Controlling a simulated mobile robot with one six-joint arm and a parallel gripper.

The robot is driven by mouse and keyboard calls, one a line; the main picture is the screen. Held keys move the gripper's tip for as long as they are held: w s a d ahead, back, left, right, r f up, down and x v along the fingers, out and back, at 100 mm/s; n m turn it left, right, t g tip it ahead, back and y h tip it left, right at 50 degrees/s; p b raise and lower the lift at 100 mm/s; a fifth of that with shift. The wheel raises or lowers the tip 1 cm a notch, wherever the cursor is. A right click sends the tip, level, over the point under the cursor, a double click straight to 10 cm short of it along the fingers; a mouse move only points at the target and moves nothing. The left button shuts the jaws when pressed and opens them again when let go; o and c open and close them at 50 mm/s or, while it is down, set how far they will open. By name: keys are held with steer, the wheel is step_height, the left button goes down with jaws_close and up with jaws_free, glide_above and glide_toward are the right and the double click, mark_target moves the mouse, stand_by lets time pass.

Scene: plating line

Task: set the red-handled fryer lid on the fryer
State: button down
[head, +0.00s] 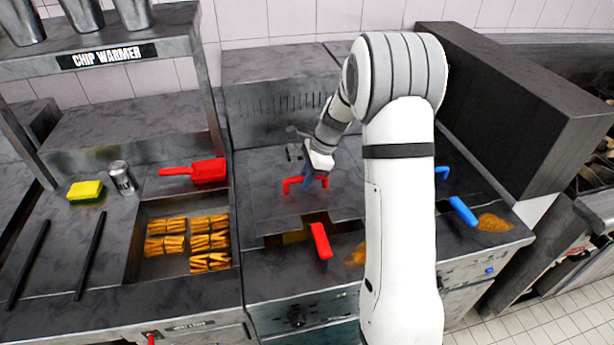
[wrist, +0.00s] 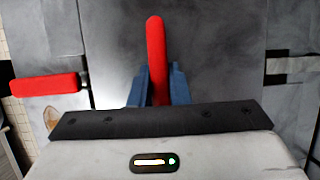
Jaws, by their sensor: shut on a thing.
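The fryer lid is a flat grey plate (head: 270,202) with a red bar handle (head: 291,186). The handle also shows upright in the middle of the wrist view (wrist: 155,45). My gripper (head: 314,178) is shut on this handle, with its blue fingers on either side of it. The lid hangs over or rests on the fryer (head: 275,285); I cannot tell whether it touches. A strip of the fryer's opening with oil (head: 296,236) shows at the lid's front edge. My arm hides part of the fryer's right side.
A red basket handle (head: 321,241) sticks out at the fryer's front, and shows left in the wrist view (wrist: 45,84). A blue handle (head: 462,210) stands at right. A chip tray (head: 140,255), red scoop (head: 208,171), can (head: 122,178) and sponge (head: 86,191) are left.

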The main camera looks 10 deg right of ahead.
steer(key=shift+f+b, duration=1.35)
steer(key=shift+f, duration=0.95)
steer(key=c, duration=1.3)
jaws_free()
